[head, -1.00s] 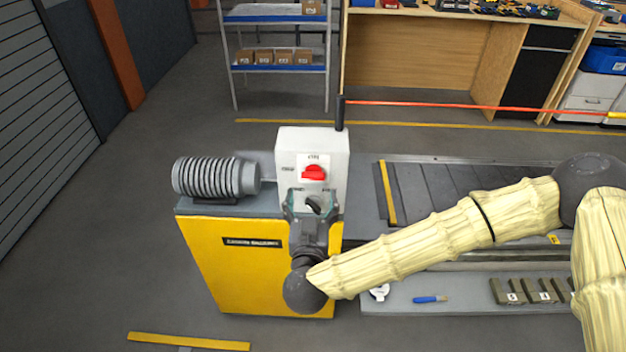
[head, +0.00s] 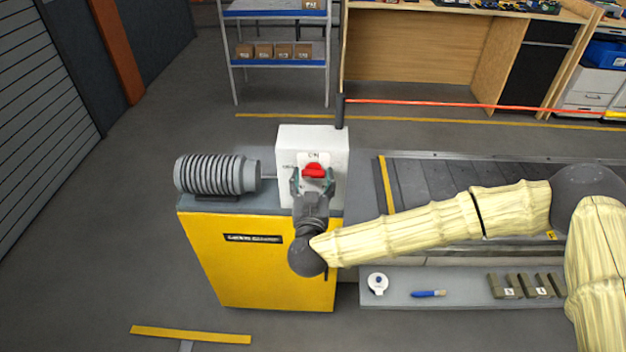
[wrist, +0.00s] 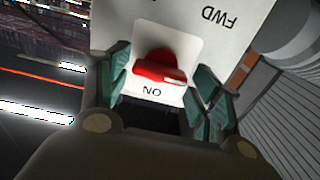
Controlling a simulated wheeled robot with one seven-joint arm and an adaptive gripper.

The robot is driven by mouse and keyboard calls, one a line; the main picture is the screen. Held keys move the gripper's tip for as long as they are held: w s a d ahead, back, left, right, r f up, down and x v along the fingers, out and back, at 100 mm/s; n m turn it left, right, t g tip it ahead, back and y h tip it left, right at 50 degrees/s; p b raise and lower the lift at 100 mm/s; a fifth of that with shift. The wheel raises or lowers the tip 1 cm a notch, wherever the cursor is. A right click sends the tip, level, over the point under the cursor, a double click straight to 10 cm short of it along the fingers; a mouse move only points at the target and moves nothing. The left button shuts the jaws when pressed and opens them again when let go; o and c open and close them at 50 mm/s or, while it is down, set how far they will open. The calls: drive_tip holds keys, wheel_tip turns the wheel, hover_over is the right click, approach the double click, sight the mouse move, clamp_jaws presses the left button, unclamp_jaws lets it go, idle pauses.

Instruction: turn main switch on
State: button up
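The main switch is a red rotary knob (head: 314,170) on a white plate on the front of the white control box (head: 287,140). In the wrist view the red knob (wrist: 160,66) sits between my fingertips, with "NO" lettering upside down below it and "FWD" lettering to the upper right. My gripper (head: 312,182) is in front of the knob with its teal-padded fingers spread, one on each side. In the wrist view my gripper (wrist: 160,85) shows gaps between both fingers and the knob. The black selector lower on the box is hidden behind my gripper.
The box stands on a yellow cabinet (head: 260,270) beside a ribbed grey motor (head: 215,175). The slat conveyor (head: 440,180) runs right. A low shelf holds a white round item (head: 377,284), a blue-handled tool (head: 428,293) and grey blocks. A black post (head: 340,112) stands behind the box.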

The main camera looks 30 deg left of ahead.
drive_tip(key=c, duration=0.5)
drive_tip(key=shift+m, duration=0.3)
drive_tip(key=m+b, duration=0.2)
drive_tip(key=m, duration=0.1)
drive_tip(key=shift+f+m, duration=0.1)
drive_tip(key=shift+m, duration=0.2)
drive_tip(key=m+b, duration=0.1)
drive_tip(key=m, duration=0.2)
drive_tip(key=shift+m+b, duration=0.3)
drive_tip(key=shift+m, duration=0.1)
drive_tip(key=m+b, duration=0.2)
drive_tip(key=m, duration=0.3)
drive_tip(key=shift+d+b, duration=0.1)
drive_tip(key=shift+b, duration=0.2)
drive_tip(key=shift+m+b, duration=1)
drive_tip(key=shift+m, duration=1.5)
